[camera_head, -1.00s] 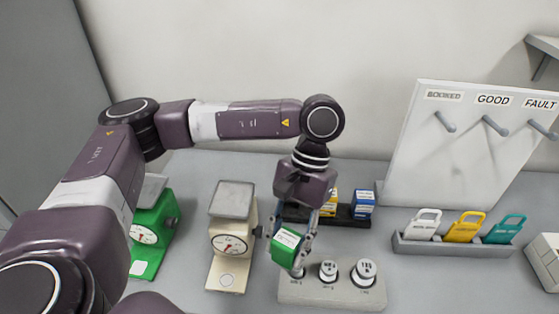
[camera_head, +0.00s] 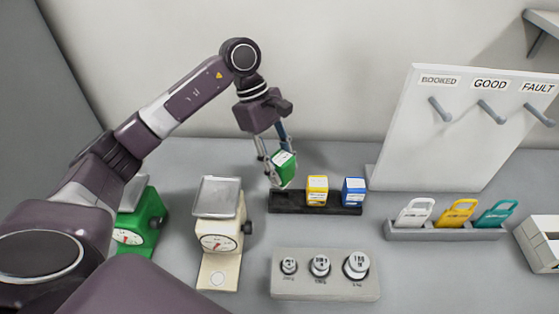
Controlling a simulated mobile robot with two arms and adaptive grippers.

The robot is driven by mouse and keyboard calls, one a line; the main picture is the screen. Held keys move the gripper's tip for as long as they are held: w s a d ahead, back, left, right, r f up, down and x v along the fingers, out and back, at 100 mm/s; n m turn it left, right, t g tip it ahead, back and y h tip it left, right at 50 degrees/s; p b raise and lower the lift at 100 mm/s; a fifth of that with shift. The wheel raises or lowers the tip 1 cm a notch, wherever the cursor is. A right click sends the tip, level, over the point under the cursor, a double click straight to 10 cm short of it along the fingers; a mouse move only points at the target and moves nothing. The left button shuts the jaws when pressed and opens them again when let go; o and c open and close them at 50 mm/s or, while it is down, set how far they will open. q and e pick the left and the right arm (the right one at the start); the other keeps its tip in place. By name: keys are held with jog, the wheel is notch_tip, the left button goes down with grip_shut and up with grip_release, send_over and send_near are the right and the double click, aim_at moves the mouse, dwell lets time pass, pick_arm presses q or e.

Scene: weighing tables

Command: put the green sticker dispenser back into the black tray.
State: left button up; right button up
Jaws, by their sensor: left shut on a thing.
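The green sticker dispenser (camera_head: 284,170) is a small green box with a white label, tilted between the fingers of my left gripper (camera_head: 277,172). The gripper is shut on it. It is over the left end of the black tray (camera_head: 334,210); I cannot tell whether its lower edge touches the tray. A yellow dispenser (camera_head: 317,190) stands in the middle of the tray and a blue one (camera_head: 353,192) at its right end. My right gripper does not show.
A cream scale (camera_head: 219,228) and a green scale (camera_head: 137,226) stand to the left. A grey block with several weights (camera_head: 325,284) lies in front of the tray. A rack of coloured tags (camera_head: 446,233) and a white hook board (camera_head: 455,150) stand to the right.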

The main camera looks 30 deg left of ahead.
pick_arm(q)
jog(key=shift+w+a+f+n, duration=0.1)
jog(key=shift+w+a+n, duration=0.15)
jog(key=shift+a+n, duration=0.15)
jog(key=shift+d+f+b, duration=0.1)
jog(key=shift+f+b, duration=0.4)
jog(key=shift+f, duration=0.45)
jog(key=shift+f+b, duration=0.75)
jog(key=shift+f, duration=1.25)
jog(key=shift+b, duration=0.6)
jog(key=shift+f, duration=0.2)
jog(key=shift+f+b, duration=0.5)
jog(key=shift+b, duration=0.2)
jog(key=o, duration=1.1)
